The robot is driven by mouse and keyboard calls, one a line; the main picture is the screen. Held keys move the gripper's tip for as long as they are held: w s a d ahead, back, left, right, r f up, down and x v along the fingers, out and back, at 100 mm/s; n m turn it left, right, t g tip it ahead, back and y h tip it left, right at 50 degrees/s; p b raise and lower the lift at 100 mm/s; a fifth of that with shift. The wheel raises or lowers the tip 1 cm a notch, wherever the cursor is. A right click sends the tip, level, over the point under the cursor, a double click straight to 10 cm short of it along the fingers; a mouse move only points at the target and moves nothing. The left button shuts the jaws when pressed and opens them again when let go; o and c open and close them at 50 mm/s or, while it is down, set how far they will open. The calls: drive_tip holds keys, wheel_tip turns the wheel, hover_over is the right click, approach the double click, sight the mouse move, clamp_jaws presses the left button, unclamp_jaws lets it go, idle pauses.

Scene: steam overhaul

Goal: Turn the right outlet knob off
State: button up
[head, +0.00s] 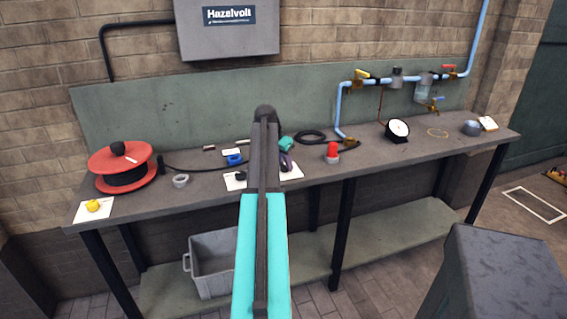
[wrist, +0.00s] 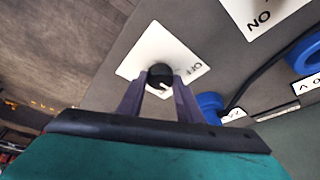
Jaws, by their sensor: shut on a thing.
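A round black knob (wrist: 159,72) stands on a white plate (wrist: 133,66) in the wrist view. The plate has the word OFF to the right of the knob. My gripper (wrist: 160,84) has its two purple fingers on opposite sides of the knob, shut on it. A pale mark shows on the lower part of the knob. In the head view my gripper (head: 287,163) is at the white plate (head: 296,172) on the bench, and the knob is hidden there. A second black knob (head: 240,175) sits on another white plate to the left.
A blue socket (wrist: 210,104) is close beside my gripper. On the bench (head: 400,160) are a red cable reel (head: 103,165), a red-topped item (head: 332,150) just right of my gripper, a gauge (head: 398,129) and loose cable. A blue pipe (head: 345,105) runs along the back.

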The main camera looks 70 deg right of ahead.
drive_tip(key=n, duration=0.1)
drive_tip(key=n+t, duration=0.1)
drive_tip(key=n, duration=0.1)
drive_tip(key=n+p, duration=0.1)
drive_tip(key=shift+s+a+n+t, duration=0.1)
drive_tip(key=shift+s+n+t, duration=0.2)
drive_tip(key=shift+n+t, duration=0.1)
drive_tip(key=shift+s+n+t+p, duration=0.15)
drive_tip(key=shift+n+t+p, duration=0.5)
drive_tip(key=shift+n, duration=1.65)
drive_tip(key=shift+t+y, duration=0.25)
drive_tip(key=shift+y, duration=0.05)
drive_tip(key=o, duration=1)
drive_tip(key=shift+o, duration=0.2)
drive_tip(key=shift+r, duration=0.1)
drive_tip(key=b+v, duration=0.2)
drive_tip(key=v, duration=1.1)
drive_tip(key=shift+r, duration=0.2)
drive_tip(key=shift+s+a, duration=0.1)
drive_tip(key=shift+a, duration=0.05)
